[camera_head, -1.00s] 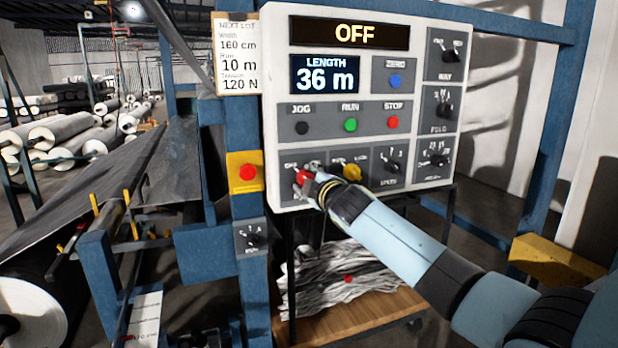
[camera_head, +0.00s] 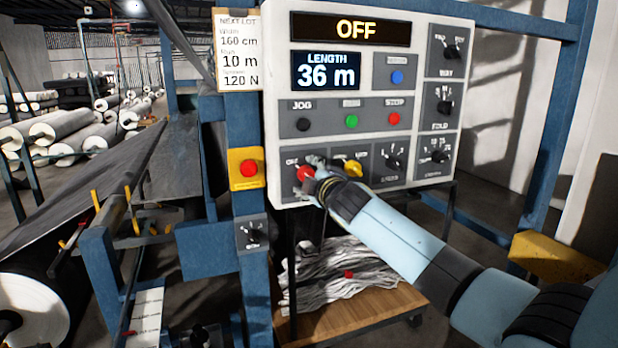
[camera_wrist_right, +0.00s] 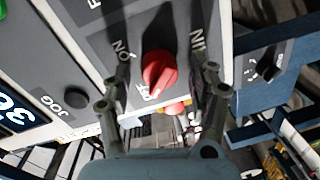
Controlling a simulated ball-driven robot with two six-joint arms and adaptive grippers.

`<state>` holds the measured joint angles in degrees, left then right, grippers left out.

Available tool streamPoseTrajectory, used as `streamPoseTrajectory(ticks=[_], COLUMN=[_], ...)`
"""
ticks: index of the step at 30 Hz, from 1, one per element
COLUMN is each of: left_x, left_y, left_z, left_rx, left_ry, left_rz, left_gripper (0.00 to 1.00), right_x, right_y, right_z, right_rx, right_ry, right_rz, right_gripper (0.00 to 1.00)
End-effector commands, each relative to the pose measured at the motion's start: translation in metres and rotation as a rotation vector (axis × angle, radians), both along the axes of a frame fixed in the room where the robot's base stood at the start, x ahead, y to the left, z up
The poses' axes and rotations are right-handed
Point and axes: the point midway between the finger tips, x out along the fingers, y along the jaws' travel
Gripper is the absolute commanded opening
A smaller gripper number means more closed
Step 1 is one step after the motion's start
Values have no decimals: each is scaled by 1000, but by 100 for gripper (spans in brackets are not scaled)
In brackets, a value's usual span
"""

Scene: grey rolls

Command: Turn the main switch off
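The main switch is a red knob (camera_head: 305,173) at the lower left of the white control panel (camera_head: 478,100). In the right wrist view the red knob (camera_wrist_right: 160,70) points towards the OFF label, away from ON. The panel's top display (camera_head: 351,29) reads OFF. My right gripper (camera_head: 312,180) is at the knob and partly covers its surroundings in the head view. In the right wrist view my right gripper (camera_wrist_right: 162,96) is open, one finger on each side of the knob, with gaps visible. My left gripper is not in view.
A yellow box with a red button (camera_head: 248,168) sits on the blue post left of the panel. A yellow knob (camera_head: 352,168) is just right of the main switch. A wooden shelf (camera_head: 350,312) with crumpled sheets is below. Fabric rolls (camera_head: 60,130) lie at the far left.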

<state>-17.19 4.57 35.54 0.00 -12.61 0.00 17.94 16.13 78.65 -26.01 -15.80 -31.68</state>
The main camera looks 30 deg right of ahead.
Motion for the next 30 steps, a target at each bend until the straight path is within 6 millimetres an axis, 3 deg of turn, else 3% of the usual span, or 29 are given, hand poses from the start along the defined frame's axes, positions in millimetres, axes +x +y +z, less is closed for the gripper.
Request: streamPoseTrajectory(ticks=[8,21,30], left_x=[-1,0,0], left_y=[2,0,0], left_z=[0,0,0], left_rx=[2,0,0], left_ry=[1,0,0], left_rz=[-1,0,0], left_gripper=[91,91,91], right_x=[-13,-100,-116], right_y=[3,24,28], right_z=[0,8,10], right_rx=[-1,-1,0], right_ry=[1,2,0], right_rz=[0,2,0], right_gripper=[60,60,60])
